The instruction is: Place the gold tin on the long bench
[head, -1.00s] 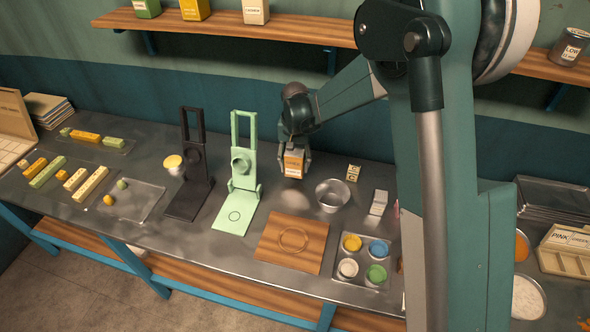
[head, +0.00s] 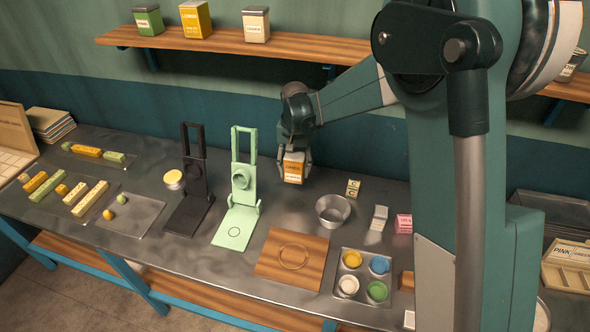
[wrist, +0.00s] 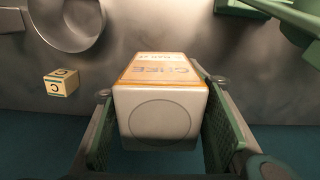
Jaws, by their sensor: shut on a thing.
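A gold-orange tin (head: 294,167) with a pale label and pale end is between the fingers of my gripper (head: 294,160). In the wrist view the tin (wrist: 160,108) has its pale end toward the camera, and the gripper fingers (wrist: 160,125) are shut on its two sides. The long bench (head: 340,180) is a grey metal top running along the wall. The tin is over its back part, right of the green stand. I cannot tell whether its underside touches the bench.
A green stand (head: 242,190) and a black stand (head: 188,190) are left of the tin. A metal bowl (head: 333,211) and a small lettered block (head: 353,188) are to its right. A wooden board (head: 270,262) lies in front. The wall shelf (head: 290,47) holds several tins.

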